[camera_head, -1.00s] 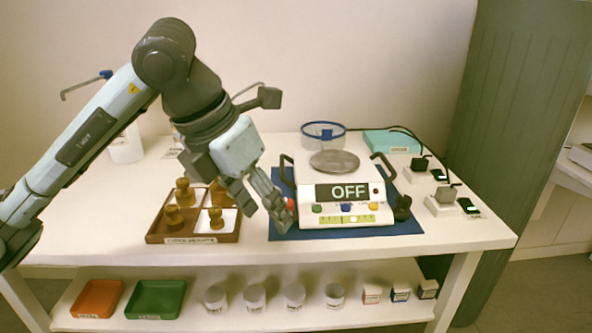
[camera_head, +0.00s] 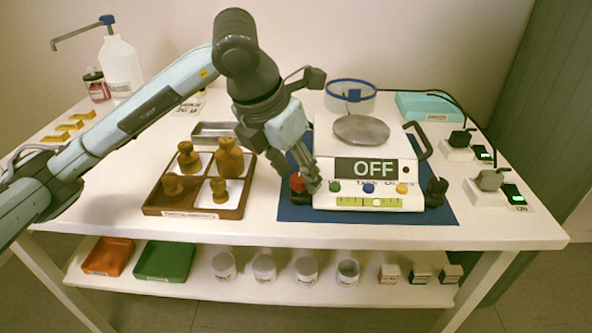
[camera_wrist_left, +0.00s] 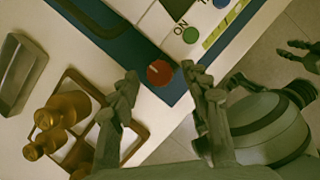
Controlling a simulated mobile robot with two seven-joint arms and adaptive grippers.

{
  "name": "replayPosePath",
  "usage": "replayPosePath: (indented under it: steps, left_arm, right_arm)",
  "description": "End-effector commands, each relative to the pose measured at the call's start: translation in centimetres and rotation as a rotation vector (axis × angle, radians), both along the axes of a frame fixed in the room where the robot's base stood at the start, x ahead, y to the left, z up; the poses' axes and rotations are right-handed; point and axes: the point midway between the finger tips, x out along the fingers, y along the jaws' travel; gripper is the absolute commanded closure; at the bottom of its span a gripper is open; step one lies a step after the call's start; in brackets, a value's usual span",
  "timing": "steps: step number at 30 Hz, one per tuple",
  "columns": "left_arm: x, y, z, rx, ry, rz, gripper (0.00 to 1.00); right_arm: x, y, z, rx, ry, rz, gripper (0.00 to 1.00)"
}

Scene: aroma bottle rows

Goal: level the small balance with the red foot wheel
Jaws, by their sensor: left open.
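The small balance (camera_head: 355,150) is white, with a round grey pan and a display reading OFF. Its front carries green, blue and yellow buttons and a yellow-green level strip (camera_head: 352,202) with a pale dot right of the strip's middle. The red foot wheel (camera_head: 297,182) is at its front left corner; it also shows in the left wrist view (camera_wrist_left: 160,73). My left gripper (camera_head: 306,184) is open, its fingertips close to the red wheel, which appears between them in the wrist view. Contact cannot be told. Dark fingers, apparently my right gripper (camera_wrist_left: 300,55), show at the wrist view's right edge.
The balance stands on a blue mat (camera_head: 425,215). A wooden tray (camera_head: 190,212) with brass weights is to its left. A black foot wheel (camera_head: 436,191) is at its front right. Adapters (camera_head: 490,180) with cables lie further right. A clear ring (camera_head: 350,95) stands behind.

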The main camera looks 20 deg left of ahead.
Motion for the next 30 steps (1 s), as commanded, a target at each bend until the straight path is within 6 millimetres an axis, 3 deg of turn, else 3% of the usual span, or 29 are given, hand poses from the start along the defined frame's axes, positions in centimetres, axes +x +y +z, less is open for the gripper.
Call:
replayPosePath:
  steps: [9,21,30]
  left_arm:
    - [0.16,-0.08,-0.34,0.000,-0.001,0.000,0.52]
    - [0.14,-0.06,-0.32,0.000,-0.001,0.000,1.00]
    - [0.19,0.03,-0.47,-0.001,-0.001,-0.034,1.00]
  right_arm:
    - [0.29,-0.33,0.33,-0.009,-0.006,0.005,0.70]
    - [0.15,-0.60,0.05,-0.014,0.001,0.006,0.70]
    - [-0.08,-0.30,0.10,-0.010,0.005,-0.001,0.70]
